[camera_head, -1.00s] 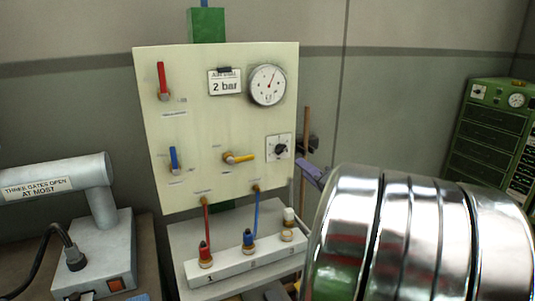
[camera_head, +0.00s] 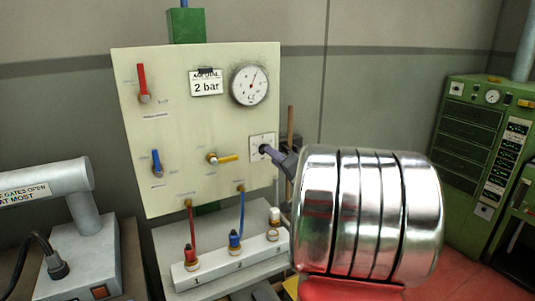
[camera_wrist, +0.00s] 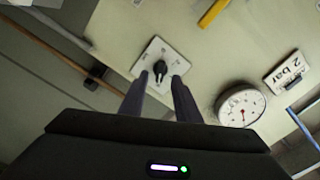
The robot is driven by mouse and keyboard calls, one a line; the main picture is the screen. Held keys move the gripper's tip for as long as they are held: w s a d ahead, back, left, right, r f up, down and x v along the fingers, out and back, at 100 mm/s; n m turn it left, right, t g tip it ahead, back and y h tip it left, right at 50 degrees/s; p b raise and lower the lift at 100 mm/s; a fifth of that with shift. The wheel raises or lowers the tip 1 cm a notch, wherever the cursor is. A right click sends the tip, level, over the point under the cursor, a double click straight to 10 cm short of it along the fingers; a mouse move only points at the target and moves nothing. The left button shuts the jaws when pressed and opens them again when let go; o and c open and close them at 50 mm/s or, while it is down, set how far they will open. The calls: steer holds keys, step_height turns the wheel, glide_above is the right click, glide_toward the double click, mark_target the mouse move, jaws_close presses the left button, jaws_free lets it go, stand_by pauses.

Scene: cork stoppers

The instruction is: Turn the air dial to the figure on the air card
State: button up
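The air card (camera_head: 206,83) reads "2 bar" and hangs on the upper part of the cream panel (camera_head: 200,115). The air dial (camera_wrist: 160,69) is a black knob on a small white square plate; in the head view its plate (camera_head: 256,142) is at the panel's right edge, the knob partly covered by my gripper. My gripper (camera_head: 270,152) is at the dial. In the wrist view its two fingers (camera_wrist: 159,80) are apart, with the knob between their tips in the picture. I cannot tell whether they touch it. The dial's figures are too small to read.
A round gauge (camera_head: 250,84) sits right of the card. A red lever (camera_head: 142,84), a blue lever (camera_head: 156,163) and a yellow lever (camera_head: 228,158) stick out from the panel. Below is a white block (camera_head: 215,265) with red and blue hose fittings. A green cabinet stands right.

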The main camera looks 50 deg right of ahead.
steer(key=x, duration=0.5)
steer(key=shift+s, duration=0.1)
steer(key=shift+c, duration=0.5)
steer(key=c, duration=0.6)
steer(key=shift+n, duration=0.5)
steer(key=shift+c, duration=0.2)
steer(key=n, duration=2.3)
steer(key=shift+f, duration=0.1)
steer(key=shift+a, duration=0.1)
